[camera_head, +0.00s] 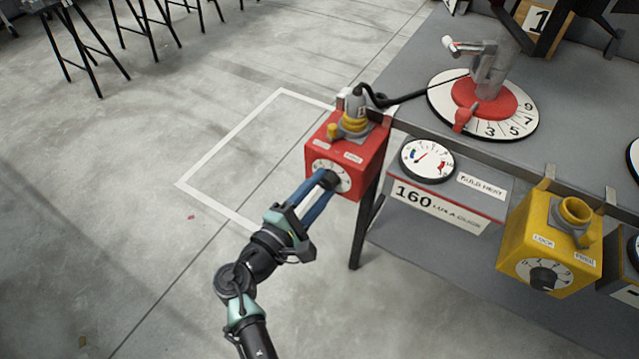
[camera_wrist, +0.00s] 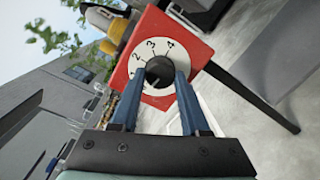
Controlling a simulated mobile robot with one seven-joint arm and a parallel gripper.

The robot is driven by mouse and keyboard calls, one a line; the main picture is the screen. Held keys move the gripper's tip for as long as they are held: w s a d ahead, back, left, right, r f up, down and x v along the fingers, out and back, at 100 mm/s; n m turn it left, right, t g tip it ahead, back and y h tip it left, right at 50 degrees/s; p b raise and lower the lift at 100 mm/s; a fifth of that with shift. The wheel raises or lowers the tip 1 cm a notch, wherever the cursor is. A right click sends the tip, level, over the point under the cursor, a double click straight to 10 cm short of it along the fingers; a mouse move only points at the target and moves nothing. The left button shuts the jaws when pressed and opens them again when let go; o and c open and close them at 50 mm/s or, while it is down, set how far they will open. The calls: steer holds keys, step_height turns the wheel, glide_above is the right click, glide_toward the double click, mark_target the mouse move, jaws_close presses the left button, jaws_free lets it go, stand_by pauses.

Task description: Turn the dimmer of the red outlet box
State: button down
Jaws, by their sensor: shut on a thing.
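The red outlet box (camera_head: 352,136) hangs at the left end of the grey bench in the head view. It also shows in the wrist view (camera_wrist: 150,28). Its front carries a white numbered dial (camera_head: 343,166) with a black dimmer knob (camera_wrist: 159,72) in the middle. My gripper (camera_head: 325,181) reaches the box from the front left, and its blue fingers are shut on the knob, one on each side. In the wrist view, the fingers (camera_wrist: 157,80) cover the lower parts of the dial. A grey and yellow plug (camera_head: 354,110) with a black cable sits on top of the box.
A yellow outlet box (camera_head: 550,244) hangs farther right along the bench (camera_head: 420,100). A gauge (camera_head: 427,160) and a 160 label panel (camera_head: 438,207) lie between the boxes. A red and white round dial (camera_head: 500,128) is on the bench top. The floor at left is open.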

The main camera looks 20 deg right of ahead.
steer(key=shift+f, duration=0.1)
stand_by(0.3)
steer(key=shift+c, duration=2)
jaws_free()
steer(key=p+v, duration=0.1)
steer(key=v, duration=1.2)
